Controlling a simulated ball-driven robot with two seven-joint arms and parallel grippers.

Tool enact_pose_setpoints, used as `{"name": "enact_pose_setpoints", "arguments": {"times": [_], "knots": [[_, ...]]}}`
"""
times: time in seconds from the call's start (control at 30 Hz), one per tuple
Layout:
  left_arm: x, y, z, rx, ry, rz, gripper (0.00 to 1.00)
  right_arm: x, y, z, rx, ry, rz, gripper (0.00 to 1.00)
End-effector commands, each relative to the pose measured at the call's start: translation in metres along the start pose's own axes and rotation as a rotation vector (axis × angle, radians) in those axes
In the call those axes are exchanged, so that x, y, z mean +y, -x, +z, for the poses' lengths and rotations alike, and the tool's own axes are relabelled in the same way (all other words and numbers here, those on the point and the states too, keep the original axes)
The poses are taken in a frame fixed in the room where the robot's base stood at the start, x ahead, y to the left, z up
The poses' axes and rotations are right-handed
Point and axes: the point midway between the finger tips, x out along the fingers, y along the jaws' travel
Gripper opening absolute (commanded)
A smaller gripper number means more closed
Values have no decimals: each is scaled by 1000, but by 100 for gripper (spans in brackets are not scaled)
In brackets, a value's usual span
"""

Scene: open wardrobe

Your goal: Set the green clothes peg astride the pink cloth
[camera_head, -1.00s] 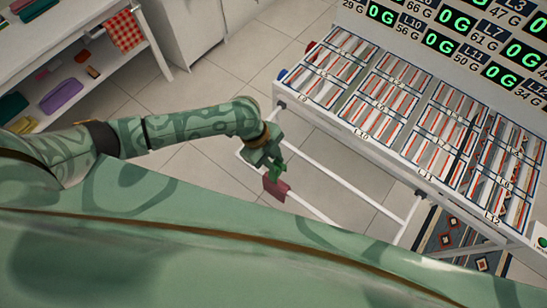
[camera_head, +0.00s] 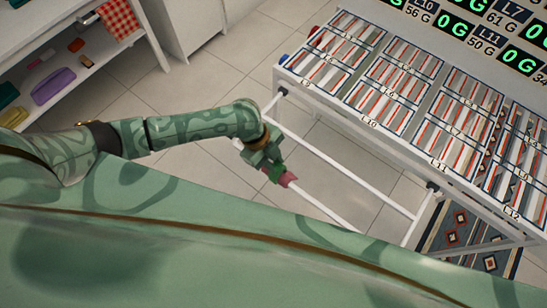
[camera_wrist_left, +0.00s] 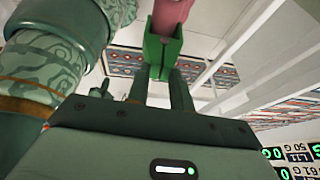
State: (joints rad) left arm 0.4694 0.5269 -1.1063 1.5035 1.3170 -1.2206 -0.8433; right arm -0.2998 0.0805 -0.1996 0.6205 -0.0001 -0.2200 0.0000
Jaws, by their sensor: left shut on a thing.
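The pink cloth (camera_head: 288,179) is on a white rail of the frame in front of the striped panels. My left gripper (camera_head: 268,164) is shut on the green clothes peg (camera_head: 276,172), right beside the cloth. In the left wrist view, the peg (camera_wrist_left: 153,54) sits beyond the two dark fingers (camera_wrist_left: 160,85), with its open end toward the pink cloth (camera_wrist_left: 171,14). The cloth's near end shows between the peg's two sides; how deep it sits is hard to tell. The gripper and peg hide part of the cloth in the head view. My right gripper is not in view.
White rails (camera_head: 345,173) run beside my left gripper, with open floor below. A table of striped panels (camera_head: 400,90) with green-lit displays stands at the right. A white shelf at the upper left holds a purple item (camera_head: 54,86) and a red checked cloth (camera_head: 119,18).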

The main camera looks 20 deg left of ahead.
Motion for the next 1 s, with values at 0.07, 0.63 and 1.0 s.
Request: {"name": "enact_pose_setpoints", "arguments": {"times": [0.07,0.63,1.0], "knots": [[-2,-1,1,0,0,-5,0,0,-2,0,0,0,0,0],[-1,0,1,-1,1,-3,48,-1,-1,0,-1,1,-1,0],[-2,63,1,-4,-2,-6,48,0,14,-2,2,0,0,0]]}}
